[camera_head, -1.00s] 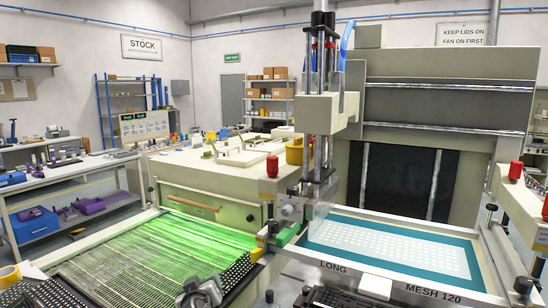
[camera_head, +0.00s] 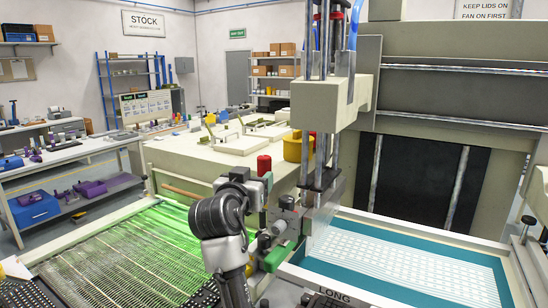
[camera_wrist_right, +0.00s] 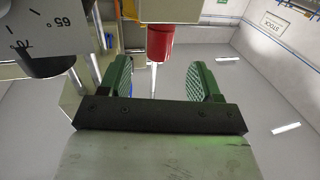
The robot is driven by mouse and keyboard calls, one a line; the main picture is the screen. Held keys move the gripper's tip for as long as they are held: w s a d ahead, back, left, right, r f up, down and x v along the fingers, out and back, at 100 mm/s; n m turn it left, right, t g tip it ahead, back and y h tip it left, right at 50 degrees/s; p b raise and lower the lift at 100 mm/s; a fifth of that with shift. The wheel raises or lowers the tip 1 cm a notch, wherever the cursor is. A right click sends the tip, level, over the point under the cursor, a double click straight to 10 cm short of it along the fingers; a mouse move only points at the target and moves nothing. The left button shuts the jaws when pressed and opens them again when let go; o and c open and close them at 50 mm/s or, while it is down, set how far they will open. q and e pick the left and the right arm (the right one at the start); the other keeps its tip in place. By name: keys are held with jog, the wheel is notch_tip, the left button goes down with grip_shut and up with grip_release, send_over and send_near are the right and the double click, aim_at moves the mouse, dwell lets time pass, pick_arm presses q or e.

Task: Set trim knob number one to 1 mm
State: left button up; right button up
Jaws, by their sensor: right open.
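A grey dial with dark numerals, 65 and 70 among them, fills the top left of the right wrist view (camera_wrist_right: 42,32). Pale round knobs (camera_head: 287,202) sit on the print carriage's side in the head view; their markings are too small to read, and I cannot tell which is number one. My right gripper (camera_head: 266,211) is close beside these knobs, its arm partly hiding that area. In the wrist view its two green ribbed pads (camera_wrist_right: 160,78) stand apart with nothing between them. The dial lies outside the pads. My left gripper is not in view.
A red knob (camera_wrist_right: 160,42) shows beyond the pads and also in the head view (camera_head: 264,165). A green part (camera_head: 279,257) juts out below the knobs. The teal-bordered screen frame (camera_head: 400,257) lies right; a green-lit mesh bed (camera_head: 120,250) lies left.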

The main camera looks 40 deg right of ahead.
aim_at(262, 167)
jog(key=shift+w+d+r, duration=0.1)
jog(key=shift+r, duration=0.15)
jog(key=d+p, duration=0.1)
jog(key=w+d+r+p, duration=0.1)
jog(key=shift+w+d+p, duration=0.1)
jog(key=shift+p, duration=0.2)
jog(key=p+x, duration=0.1)
jog(key=x, duration=0.3)
jog(key=p+x, duration=0.1)
jog(key=x, duration=0.1)
jog(key=shift+d+f+p, duration=0.1)
jog(key=shift+f+p, duration=0.2)
jog(key=shift+w+d, duration=0.25)
jog(key=shift+d, duration=0.05)
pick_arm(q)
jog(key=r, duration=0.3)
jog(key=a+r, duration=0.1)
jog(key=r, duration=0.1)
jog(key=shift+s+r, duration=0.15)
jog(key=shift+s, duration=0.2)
pick_arm(e)
jog(key=shift+f, duration=0.1)
jog(key=shift+c, duration=0.9)
jog(key=c, duration=0.7)
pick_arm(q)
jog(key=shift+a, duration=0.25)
pick_arm(e)
jog(key=shift+c, duration=0.3)
